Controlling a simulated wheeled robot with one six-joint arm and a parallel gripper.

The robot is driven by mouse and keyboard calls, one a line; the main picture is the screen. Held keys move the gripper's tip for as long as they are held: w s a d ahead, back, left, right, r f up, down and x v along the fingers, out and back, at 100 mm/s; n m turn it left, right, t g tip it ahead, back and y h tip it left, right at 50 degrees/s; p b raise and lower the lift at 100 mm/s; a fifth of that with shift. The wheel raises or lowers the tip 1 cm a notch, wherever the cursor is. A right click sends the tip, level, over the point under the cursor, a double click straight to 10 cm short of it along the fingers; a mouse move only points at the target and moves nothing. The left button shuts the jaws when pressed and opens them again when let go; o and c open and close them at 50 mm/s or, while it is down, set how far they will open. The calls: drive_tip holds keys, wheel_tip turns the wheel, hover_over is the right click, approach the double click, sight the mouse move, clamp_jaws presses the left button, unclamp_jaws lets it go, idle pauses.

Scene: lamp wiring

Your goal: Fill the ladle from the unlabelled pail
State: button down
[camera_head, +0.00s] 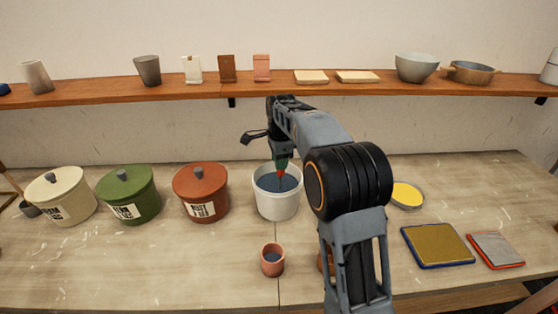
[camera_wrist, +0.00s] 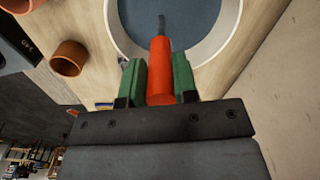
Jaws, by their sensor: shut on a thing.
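The white pail (camera_head: 277,209) stands open on the bench and shows no label. It holds dark blue-grey liquid (camera_head: 268,183). My gripper (camera_head: 281,168) is above the pail, pointing down. Its green fingers (camera_wrist: 160,80) are shut on the orange-red handle of the ladle (camera_wrist: 161,65). A thin grey stem runs from the handle down toward the liquid. The ladle's bowl is not visible; I cannot tell how deep it is or whether it is full. The pail's rim (camera_wrist: 228,45) also shows in the wrist view.
Labelled lidded pots in cream (camera_head: 62,190), green (camera_head: 127,190) and red (camera_head: 200,185) stand left. A small terracotta cup (camera_head: 272,268) is in front of the pail. A yellow-filled dish (camera_head: 407,194) and flat trays (camera_head: 437,245) lie right. A wooden shelf (camera_head: 290,90) runs behind.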

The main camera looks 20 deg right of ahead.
drive_tip(key=shift+r, duration=0.1)
idle(0.3)
drive_tip(key=shift+r+p, duration=3.95)
drive_tip(key=shift+r, duration=0.35)
drive_tip(key=shift+r+p, duration=0.8)
drive_tip(key=shift+r, duration=0.6)
drive_tip(key=shift+r, duration=1.35)
